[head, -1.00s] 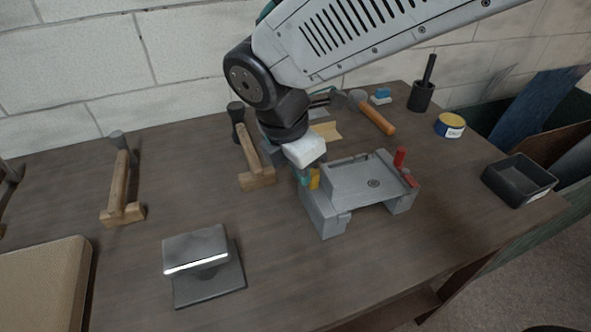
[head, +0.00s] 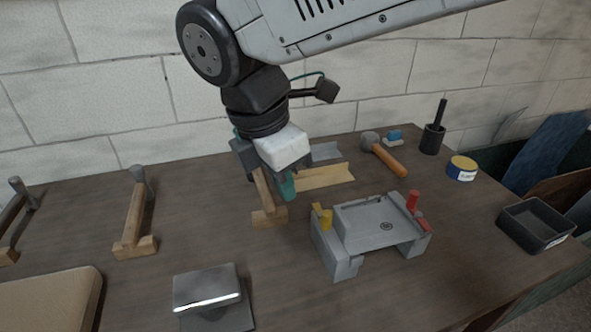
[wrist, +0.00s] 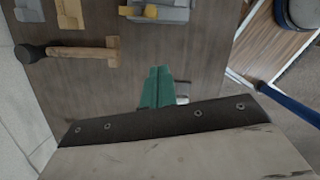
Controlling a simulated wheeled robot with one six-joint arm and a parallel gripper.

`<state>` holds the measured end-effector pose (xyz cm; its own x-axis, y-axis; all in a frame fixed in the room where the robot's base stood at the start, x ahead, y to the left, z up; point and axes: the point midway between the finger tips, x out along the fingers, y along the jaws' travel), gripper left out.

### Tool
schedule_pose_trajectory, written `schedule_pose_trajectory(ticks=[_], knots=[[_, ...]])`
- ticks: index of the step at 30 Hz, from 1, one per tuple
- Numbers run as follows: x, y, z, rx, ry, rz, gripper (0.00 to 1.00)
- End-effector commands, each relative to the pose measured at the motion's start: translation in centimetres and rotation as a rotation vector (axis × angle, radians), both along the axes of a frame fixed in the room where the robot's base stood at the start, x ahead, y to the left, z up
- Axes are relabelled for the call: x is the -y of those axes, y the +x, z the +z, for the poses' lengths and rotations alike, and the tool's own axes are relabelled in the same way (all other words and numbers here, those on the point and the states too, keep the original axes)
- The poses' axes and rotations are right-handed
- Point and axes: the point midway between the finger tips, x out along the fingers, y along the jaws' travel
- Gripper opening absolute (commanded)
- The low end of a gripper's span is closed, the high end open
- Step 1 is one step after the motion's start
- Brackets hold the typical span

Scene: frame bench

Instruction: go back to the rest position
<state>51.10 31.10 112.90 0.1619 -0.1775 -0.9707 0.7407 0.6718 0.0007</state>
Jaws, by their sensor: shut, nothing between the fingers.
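My gripper (head: 287,186) hangs from the wrist, with teal fingers pointing down above the back middle of the bench. It is empty and its fingers are together. In the wrist view the teal fingers (wrist: 157,88) show side by side, with bare wood below them and a small pale thing partly hidden behind. In the head view the gripper stands in front of part of a wooden stand (head: 268,214), hiding its upper end. I cannot tell the height of the fingertips above the bench.
A grey fixture (head: 362,243) with yellow and red pieces stands right of the gripper. A hammer (head: 388,158), dark cup (head: 432,140), tin (head: 461,168) and black tray (head: 537,226) lie further right. A metal stand (head: 207,287) is in front. A block wall (head: 120,95) rises behind.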

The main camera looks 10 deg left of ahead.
Motion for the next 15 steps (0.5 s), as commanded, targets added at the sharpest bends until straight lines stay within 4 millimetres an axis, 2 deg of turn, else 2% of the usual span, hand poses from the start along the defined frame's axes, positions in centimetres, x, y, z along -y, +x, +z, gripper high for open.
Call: schedule_pose_trajectory(ticks=[8, 12, 15], knots=[[0.0, 0.0, 0.0, 0.01, 0.01, -0.052, 0.0], [0.4, -0.6, -1.0, 0.014, 0.025, -0.206, 0.0], [1.8, -1.6, -1.8, 0.015, 0.038, -0.362, 0.0]])
